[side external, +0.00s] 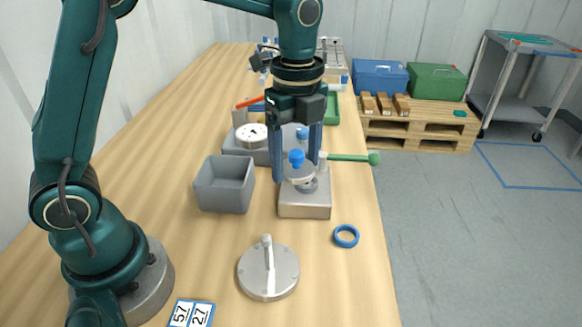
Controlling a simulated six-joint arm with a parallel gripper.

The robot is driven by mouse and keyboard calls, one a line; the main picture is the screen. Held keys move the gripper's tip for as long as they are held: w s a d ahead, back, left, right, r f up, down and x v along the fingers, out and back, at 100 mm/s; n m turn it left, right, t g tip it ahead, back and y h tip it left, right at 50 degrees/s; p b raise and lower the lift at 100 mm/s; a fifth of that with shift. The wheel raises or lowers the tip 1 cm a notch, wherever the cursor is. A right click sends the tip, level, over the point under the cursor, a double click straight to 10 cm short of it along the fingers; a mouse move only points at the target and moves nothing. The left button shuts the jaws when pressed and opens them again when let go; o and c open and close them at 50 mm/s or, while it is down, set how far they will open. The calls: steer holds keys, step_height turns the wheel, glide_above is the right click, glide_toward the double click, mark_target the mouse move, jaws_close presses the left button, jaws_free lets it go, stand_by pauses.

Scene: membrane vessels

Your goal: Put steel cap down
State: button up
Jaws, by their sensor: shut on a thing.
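My gripper (296,172) points straight down over a grey block (304,211), its blue fingers on either side of a small round pale-rimmed metal piece (301,180), which looks like the steel cap. The fingers appear shut on its sides. A blue ball knob (297,157) shows between the fingers; I cannot tell whether it belongs to the cap. The piece is at or just above the metal part on the block; whether they touch is unclear.
A green-handled lever (350,158) sticks out right of the block. A grey open bin (224,184) stands close on the left. A white dial (252,135) sits behind.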

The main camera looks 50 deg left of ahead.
steer(key=s+d+m, duration=0.1)
steer(key=s+d, duration=0.1)
steer(key=d, duration=0.2)
glide_above(341, 287)
step_height(341, 287, down, 7)
steer(key=shift+f, duration=2.2)
steer(key=shift+f, duration=0.15)
steer(key=o, duration=1.5)
